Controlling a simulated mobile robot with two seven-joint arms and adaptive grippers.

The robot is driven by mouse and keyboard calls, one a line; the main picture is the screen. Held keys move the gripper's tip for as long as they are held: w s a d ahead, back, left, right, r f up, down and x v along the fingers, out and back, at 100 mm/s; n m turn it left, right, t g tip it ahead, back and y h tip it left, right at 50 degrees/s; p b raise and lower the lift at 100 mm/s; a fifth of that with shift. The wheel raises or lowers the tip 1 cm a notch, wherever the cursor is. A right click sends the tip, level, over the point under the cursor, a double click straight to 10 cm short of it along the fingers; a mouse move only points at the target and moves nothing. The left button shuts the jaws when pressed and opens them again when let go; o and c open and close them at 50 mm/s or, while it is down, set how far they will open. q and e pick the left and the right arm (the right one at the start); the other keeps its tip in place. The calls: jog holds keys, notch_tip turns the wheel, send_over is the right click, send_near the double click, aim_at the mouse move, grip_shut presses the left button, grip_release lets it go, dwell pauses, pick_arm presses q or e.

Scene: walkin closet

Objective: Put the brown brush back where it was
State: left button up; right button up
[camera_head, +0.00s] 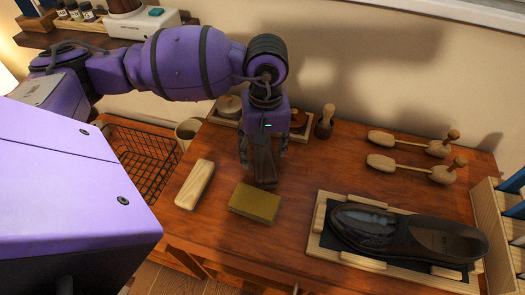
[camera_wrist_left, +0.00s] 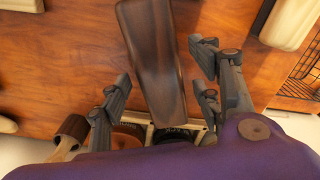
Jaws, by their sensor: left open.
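The brown brush (camera_head: 264,165) is a long dark-brown block on the wooden table. It lies under my left gripper (camera_head: 262,145), which partly hides it in the head view. In the left wrist view the brush (camera_wrist_left: 152,55) runs lengthwise between the spread fingers of the left gripper (camera_wrist_left: 160,88). The fingers are open, with a gap showing on both sides of the brush. I cannot tell how high the fingertips are above the table. My right gripper is not in view.
A pale wooden brush (camera_head: 195,184) and a yellowish block (camera_head: 255,203) lie close by. Behind is a tray of tins (camera_head: 228,106), with a small upright brush (camera_head: 325,121) beside it. A dark shoe (camera_head: 405,234) lies in a tray at right. Shoe trees (camera_head: 410,142) lie behind.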

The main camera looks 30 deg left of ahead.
aim_at(265, 152)
pick_arm(q)
notch_tip(265, 152, up, 11)
dwell(0.3)
